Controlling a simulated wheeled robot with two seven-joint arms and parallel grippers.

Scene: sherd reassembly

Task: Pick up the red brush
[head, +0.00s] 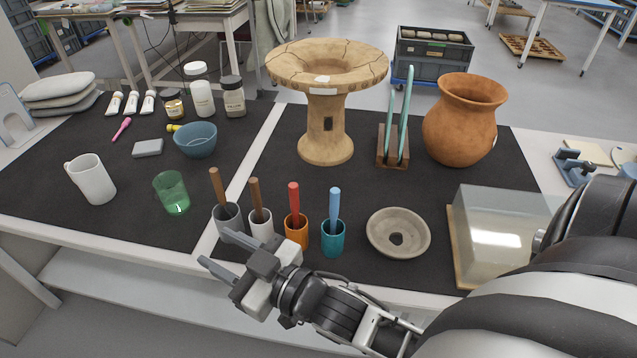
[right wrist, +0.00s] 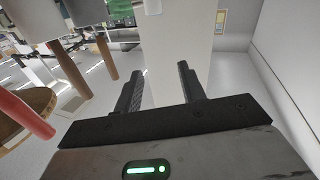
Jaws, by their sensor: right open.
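The red brush (head: 294,200) stands upright, handle up, in an orange cup (head: 297,230) on the dark mat. Its lower end is hidden inside the cup. My right gripper (head: 215,250) is open and empty, near the front table edge, in front of and left of the orange cup. In the right wrist view my gripper's two fingers (right wrist: 160,88) are apart with nothing between them. A red handle (right wrist: 25,112) shows there at the left edge, outside the fingers. My left gripper is not in view.
Brown-handled brushes stand in a grey cup (head: 228,218) and a white cup (head: 261,225), close left of the orange one. A blue brush (head: 334,203) stands in a teal cup (head: 332,240) on its right. A ring-shaped grey dish (head: 398,232) and clear box (head: 500,225) lie further right.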

